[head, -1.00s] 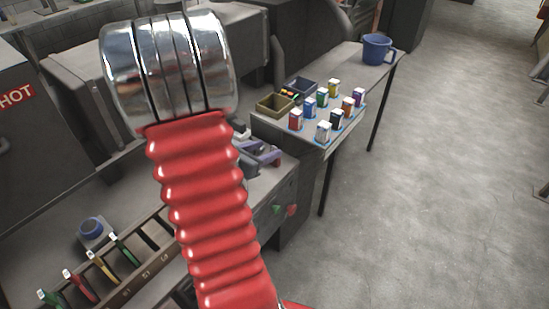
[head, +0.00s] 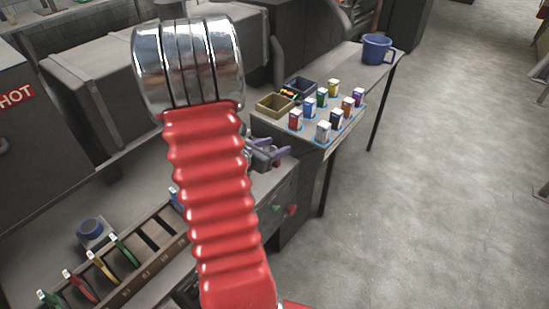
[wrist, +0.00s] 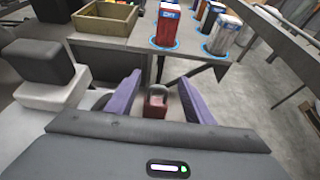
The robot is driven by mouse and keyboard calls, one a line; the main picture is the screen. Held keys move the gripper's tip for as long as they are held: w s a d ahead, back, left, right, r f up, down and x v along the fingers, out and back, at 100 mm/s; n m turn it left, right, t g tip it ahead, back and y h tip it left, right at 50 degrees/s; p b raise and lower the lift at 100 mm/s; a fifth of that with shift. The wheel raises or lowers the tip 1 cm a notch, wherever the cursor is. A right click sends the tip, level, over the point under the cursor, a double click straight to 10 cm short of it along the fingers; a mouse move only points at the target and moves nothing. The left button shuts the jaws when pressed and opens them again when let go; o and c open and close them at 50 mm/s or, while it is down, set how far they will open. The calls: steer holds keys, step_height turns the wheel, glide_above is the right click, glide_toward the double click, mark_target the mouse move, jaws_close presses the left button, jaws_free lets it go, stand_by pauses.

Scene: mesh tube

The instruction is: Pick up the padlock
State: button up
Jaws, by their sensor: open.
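A small dark red padlock (wrist: 157,108) with a grey shackle shows in the wrist view, between the purple fingers of my gripper (wrist: 159,82) as seen from there. The fingers are apart and nothing is held. I cannot tell how far the padlock is beyond the fingertips. In the head view my gripper (head: 268,156) shows just right of my red arm, over the near bench. I cannot make out the padlock for certain in the head view.
A side table holds several coloured cartons (head: 323,131), an olive tray (head: 276,104) and a blue mug (head: 377,49). Its edge is close ahead of my gripper. A slotted rack (head: 150,258) of coloured tags and a blue-topped button (head: 91,228) are on the bench. Open floor lies right.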

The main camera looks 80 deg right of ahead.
steer(key=shift+c, duration=0.5)
jaws_close()
